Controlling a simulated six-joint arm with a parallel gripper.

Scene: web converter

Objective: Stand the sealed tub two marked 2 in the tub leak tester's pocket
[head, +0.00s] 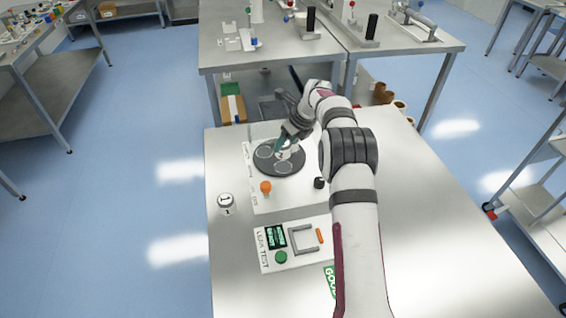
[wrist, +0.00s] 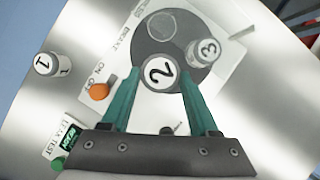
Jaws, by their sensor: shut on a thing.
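Tub two (wrist: 160,73), a white tub with a 2 on its lid, sits between the fingertips of my gripper (wrist: 160,80) in the wrist view. The fingers are shut on its sides. It is over the dark round disc (wrist: 163,22); I cannot tell whether it is clear of the disc. In the head view my gripper (head: 283,144) is at the disc (head: 266,166). The leak tester (head: 270,264) is a white panel nearer the camera, with a grey square-framed pocket (head: 293,246) that looks empty. In the wrist view my gripper hides most of the tester.
Tub 3 (wrist: 208,50) stands on the disc close beside tub two. Tub 1 (head: 226,204) stands on the bench at the left. An orange knob (head: 265,187) and a black knob (head: 319,183) stand between disc and tester. A green GOOD marking (head: 329,282) is right of the tester.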

